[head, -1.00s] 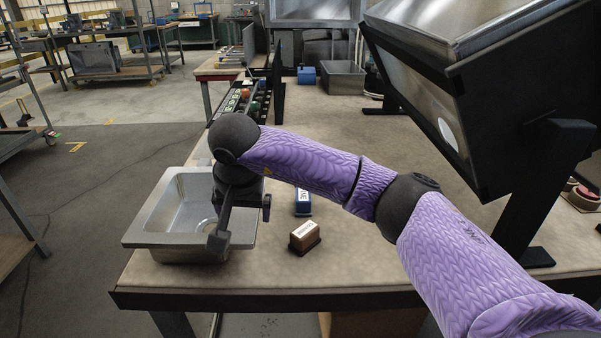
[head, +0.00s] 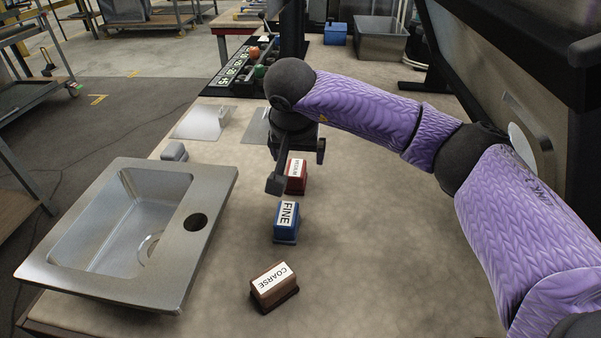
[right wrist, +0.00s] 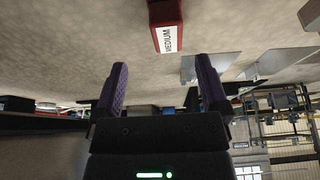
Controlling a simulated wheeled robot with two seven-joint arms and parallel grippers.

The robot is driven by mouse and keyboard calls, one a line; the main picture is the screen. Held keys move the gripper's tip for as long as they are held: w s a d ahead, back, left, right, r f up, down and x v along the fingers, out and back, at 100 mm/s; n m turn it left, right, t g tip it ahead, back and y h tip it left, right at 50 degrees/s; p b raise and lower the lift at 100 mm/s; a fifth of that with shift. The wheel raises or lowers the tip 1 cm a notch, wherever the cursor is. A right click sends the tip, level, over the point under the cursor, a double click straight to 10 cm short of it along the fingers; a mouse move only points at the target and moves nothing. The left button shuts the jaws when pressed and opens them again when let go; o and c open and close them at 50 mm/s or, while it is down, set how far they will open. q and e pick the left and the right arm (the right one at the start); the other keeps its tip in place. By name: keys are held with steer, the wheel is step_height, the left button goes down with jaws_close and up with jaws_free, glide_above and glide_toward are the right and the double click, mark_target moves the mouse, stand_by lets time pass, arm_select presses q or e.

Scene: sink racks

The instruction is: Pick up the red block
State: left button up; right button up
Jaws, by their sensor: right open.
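The red block (head: 298,184), with a white label reading MEDIUM, stands on the table, partly hidden behind my right gripper in the head view. It also shows at the top of the right wrist view (right wrist: 166,14), beyond the fingertips and apart from them. My right gripper (head: 298,168) is open and empty, above the table close to the red block. Its two fingers stand wide apart in the right wrist view (right wrist: 161,76). My left gripper is not in view.
A blue block (head: 286,229) labelled FINE and a brown block (head: 273,287) labelled COARSE stand nearer. A metal sink (head: 215,205) is at the left. Flat metal plates (head: 200,122) lie behind it. The table at the right is clear.

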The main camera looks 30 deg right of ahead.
mark_target(296, 169)
arm_select(q)
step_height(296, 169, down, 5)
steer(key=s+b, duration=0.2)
steer(key=b, duration=0.3)
arm_select(e)
steer(key=x, duration=0.8)
steer(key=shift+w+a, duration=0.3)
steer(key=shift+w, duration=0.05)
steer(key=shift+r+p, duration=0.1)
steer(key=shift+p, duration=0.25)
steer(key=c, duration=0.7)
jaws_close()
step_height(296, 169, up, 9)
steer(key=p, duration=0.4)
steer(key=shift+r+p, duration=0.2)
steer(key=shift+p, duration=0.15)
steer(key=shift+r, duration=0.4)
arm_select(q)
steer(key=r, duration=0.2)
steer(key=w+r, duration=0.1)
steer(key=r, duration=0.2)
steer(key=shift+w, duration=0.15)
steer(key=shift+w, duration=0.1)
arm_select(e)
steer(key=shift+f, duration=0.1)
